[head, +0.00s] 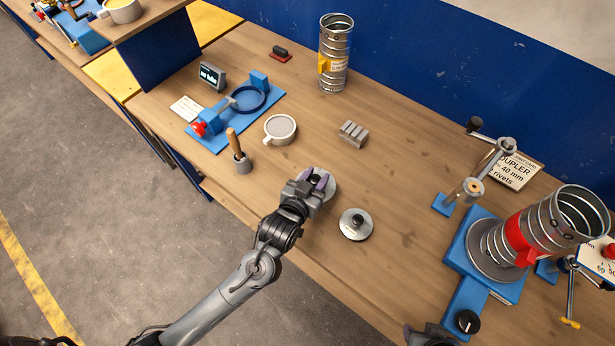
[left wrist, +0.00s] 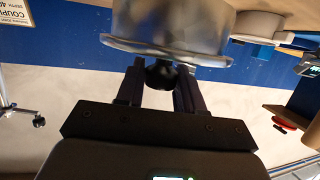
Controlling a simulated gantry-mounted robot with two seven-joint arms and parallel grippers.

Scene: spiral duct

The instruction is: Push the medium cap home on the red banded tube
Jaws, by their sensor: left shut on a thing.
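My left gripper (head: 317,182) is shut on the dark knob of a round metal cap (head: 326,193), near the front of the bench. The cap (left wrist: 170,28) also shows in the left wrist view, with its knob between the two fingers (left wrist: 160,82). A second metal cap (head: 356,228) with a dark knob lies to the right of it. I cannot read which is the medium one. The red banded tube (head: 545,228) sits tilted in a blue stand (head: 468,290) at the right, away from the gripper. A dark part at the bottom edge may be my right gripper (head: 430,335); its fingers are not clear.
A crank post (head: 490,170) stands beside the blue stand. A yellow-tagged tube (head: 335,60) stands at the back. A grey mug (head: 280,128), a grey block (head: 354,133) and a blue fixture (head: 235,115) lie to the left.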

